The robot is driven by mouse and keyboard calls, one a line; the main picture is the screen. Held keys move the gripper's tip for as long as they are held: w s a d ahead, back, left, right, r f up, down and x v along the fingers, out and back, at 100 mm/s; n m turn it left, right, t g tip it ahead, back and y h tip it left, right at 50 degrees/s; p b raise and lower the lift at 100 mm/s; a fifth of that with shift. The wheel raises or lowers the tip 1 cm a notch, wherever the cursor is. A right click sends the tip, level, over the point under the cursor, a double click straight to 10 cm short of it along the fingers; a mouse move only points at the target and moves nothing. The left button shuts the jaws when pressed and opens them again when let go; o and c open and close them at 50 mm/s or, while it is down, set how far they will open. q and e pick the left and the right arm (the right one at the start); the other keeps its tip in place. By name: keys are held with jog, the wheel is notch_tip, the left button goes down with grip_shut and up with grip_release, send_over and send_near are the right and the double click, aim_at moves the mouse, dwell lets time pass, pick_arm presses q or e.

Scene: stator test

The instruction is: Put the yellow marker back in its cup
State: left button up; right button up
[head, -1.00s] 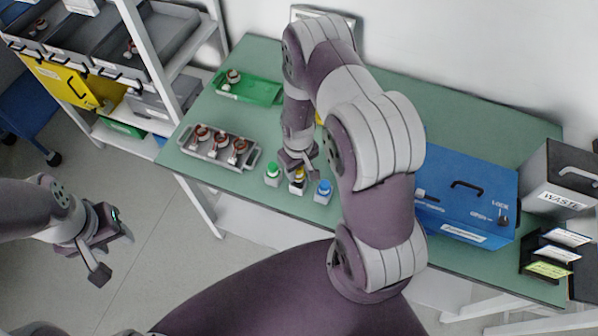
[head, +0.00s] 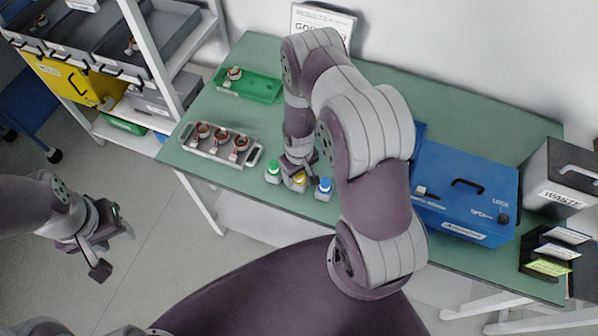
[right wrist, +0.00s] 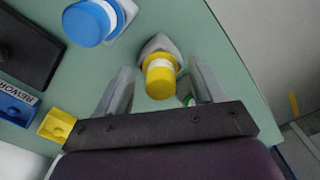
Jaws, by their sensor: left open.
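The yellow marker (right wrist: 163,80) stands cap up in its pale cup (right wrist: 158,45) in the right wrist view, between the fingers of my right gripper (right wrist: 161,68). A gap shows on each side of the cap, so this gripper is open around it. In the head view my right gripper (head: 299,177) is low over the yellow marker (head: 300,186) and partly hides it. A green marker (head: 273,168) and a blue marker (head: 324,184) stand in cups on either side. My left gripper (head: 115,250) is open and empty, off the table at the left.
A grey tray with several copper-wound parts (head: 217,159) and a green tray (head: 262,90) lie on the left of the green table (head: 250,193). A blue box (head: 465,190) and a grey waste bin (head: 555,180) stand right. A shelf (head: 165,70) is at the left.

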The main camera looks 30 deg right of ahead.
jog(key=shift+r, duration=0.3)
notch_tip(320, 180, up, 12)
jog(key=b, duration=0.2)
pick_arm(q)
jog(key=shift+s+f, duration=0.1)
jog(key=shift+f, duration=0.85)
pick_arm(e)
jog(key=s+a+r, duration=0.2)
jog(key=s+r, duration=0.2)
jog(key=r, duration=0.2)
jog(key=s+a+r+m+t, duration=0.1)
jog(key=s+a+r, duration=0.2)
jog(key=s+r, duration=0.2)
notch_tip(320, 180, up, 2)
jog(key=shift+a+r, duration=0.1)
jog(key=shift+a, duration=0.15)
jog(key=shift+w, duration=0.1)
pick_arm(q)
jog(key=shift+c, duration=0.3)
